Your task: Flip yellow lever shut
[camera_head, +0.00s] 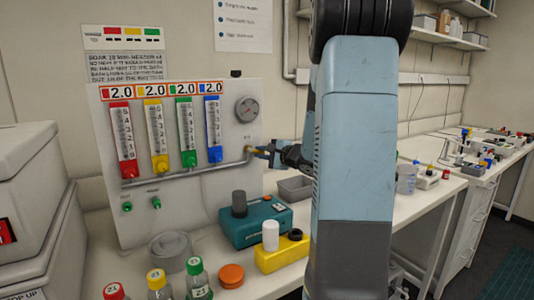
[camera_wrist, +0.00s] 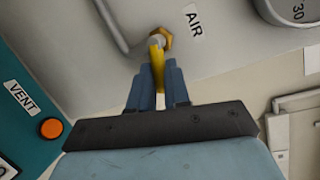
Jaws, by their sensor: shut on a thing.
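The yellow lever (camera_wrist: 157,66) sits on a brass fitting at the end of a grey pipe, beside the AIR label (camera_wrist: 194,20) in the wrist view. My gripper (camera_wrist: 158,78) has its two blue fingers shut on the lever, one on each side. The lever points from the fitting toward my gripper, and its lower part is hidden between the fingers. In the head view, the lever (camera_head: 252,149) is at the right end of the panel's pipe, with my gripper (camera_head: 262,151) at it. My arm hides what lies behind it.
The white panel (camera_head: 228,115) carries red, yellow, green and blue flow meters and a round gauge (camera_head: 248,109). Below are a teal device (camera_head: 256,226), a yellow block (camera_head: 282,254), a grey tray (camera_head: 296,188) and several capped bottles. A cluttered bench extends at right.

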